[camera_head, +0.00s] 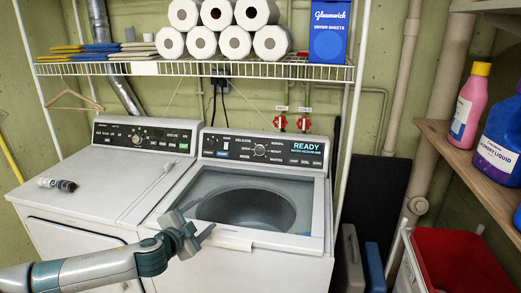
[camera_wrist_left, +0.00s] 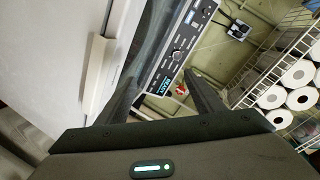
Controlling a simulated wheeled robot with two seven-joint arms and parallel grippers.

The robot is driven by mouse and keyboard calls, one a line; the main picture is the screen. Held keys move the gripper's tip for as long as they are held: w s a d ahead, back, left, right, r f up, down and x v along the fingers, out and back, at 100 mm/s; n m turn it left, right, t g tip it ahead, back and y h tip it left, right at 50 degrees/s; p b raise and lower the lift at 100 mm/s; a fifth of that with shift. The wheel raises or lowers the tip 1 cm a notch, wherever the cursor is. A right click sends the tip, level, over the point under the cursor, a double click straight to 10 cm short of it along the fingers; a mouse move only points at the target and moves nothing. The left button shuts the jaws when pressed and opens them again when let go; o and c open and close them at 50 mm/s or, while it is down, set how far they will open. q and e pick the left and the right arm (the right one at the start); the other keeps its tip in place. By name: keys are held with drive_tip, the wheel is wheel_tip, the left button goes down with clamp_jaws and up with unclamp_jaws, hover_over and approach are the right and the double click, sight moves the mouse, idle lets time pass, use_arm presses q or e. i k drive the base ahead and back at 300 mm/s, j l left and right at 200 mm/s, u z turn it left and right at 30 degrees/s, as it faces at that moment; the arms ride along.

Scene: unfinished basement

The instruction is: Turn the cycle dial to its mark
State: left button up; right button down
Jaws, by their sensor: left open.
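The washer (camera_head: 318,222) on the right has a dark control panel (camera_head: 222,146) with a lit READY display (camera_head: 308,147). A round cycle dial (camera_head: 260,150) sits mid-panel with printed cycle names around it. The dial also shows in the left wrist view (camera_wrist_left: 177,55), beyond my fingers. Its pointer and mark are too small to read. My left gripper (camera_head: 196,226) is open and empty, in front of and below the panel, over the washer's front left. It is apart from the dial. Its two fingers frame the panel in the wrist view (camera_wrist_left: 163,82). My right gripper is not in view.
A dryer (camera_head: 90,190) with its own dial (camera_head: 136,139) stands at left. A wire shelf (camera_head: 200,68) with paper rolls and a blue box (camera_head: 328,30) hangs above. Red valves (camera_head: 280,122) are behind the panel. A wooden shelf (camera_head: 480,185) with bottles is at right.

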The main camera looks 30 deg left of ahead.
sight(259, 150)
drive_tip(key=i+j, duration=0.1)
drive_tip(key=i, duration=0.45)
drive_tip(key=i+j, duration=0.1)
drive_tip(key=i, duration=0.5)
